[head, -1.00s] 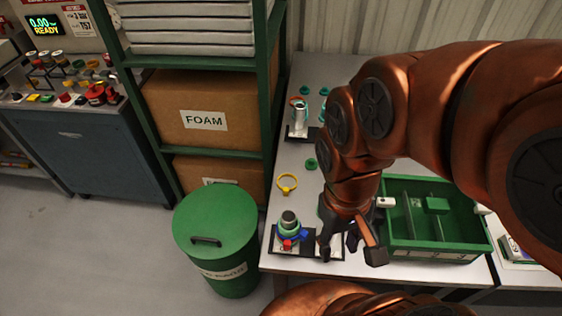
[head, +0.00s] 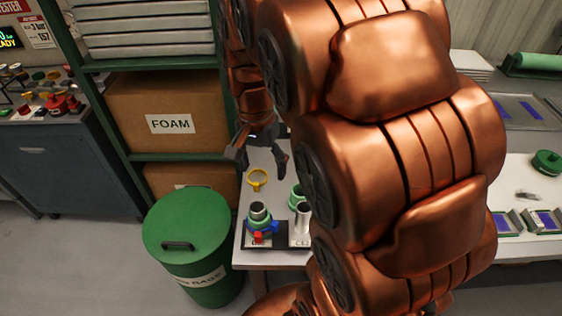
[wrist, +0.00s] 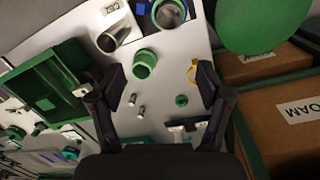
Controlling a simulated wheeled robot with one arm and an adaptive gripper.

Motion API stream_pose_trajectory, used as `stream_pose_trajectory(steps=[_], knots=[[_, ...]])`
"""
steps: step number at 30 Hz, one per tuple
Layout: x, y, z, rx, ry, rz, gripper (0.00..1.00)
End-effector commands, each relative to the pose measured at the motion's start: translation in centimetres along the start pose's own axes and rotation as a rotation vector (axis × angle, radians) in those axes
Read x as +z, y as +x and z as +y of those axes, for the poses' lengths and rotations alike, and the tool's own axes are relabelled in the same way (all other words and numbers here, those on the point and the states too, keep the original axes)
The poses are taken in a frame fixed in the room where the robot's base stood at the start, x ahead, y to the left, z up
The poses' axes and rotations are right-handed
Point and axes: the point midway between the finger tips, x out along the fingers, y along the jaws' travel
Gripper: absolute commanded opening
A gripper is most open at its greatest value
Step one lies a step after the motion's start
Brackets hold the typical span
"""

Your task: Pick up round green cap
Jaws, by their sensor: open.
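A small round green cap (wrist: 181,100) lies on the pale bench top in the wrist view, nearer my right-hand finger. My gripper (wrist: 162,78) is open above the bench, with nothing between its fingers. The cap appears apart from both fingers. In the head view my gripper (head: 260,158) hangs over the bench's left edge near the shelf; the small cap cannot be made out there. A larger round green piece (head: 546,162) sits on the bench at far right in the head view.
A yellow ring (head: 257,179) lies near my gripper. A green collar (wrist: 145,65), a steel tube (wrist: 113,40) and two small metal pieces (wrist: 136,105) are close by. The green tray (wrist: 50,85) is at left. The shelf with boxes (head: 165,110) and green bin (head: 186,222) border the bench.

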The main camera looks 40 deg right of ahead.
Motion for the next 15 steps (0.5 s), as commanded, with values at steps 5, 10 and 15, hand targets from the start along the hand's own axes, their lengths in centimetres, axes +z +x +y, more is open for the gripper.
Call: stream_pose_trajectory(steps=[5, 10, 15], knots=[[-5.9, 2.1, -2.1, -0.013, 0.278, 0.010, 0.77], [-11.4, 4.1, -3.5, -0.028, 0.534, 0.020, 0.77], [-16.9, 6.6, -4.5, -0.049, 0.782, 0.024, 0.77]])
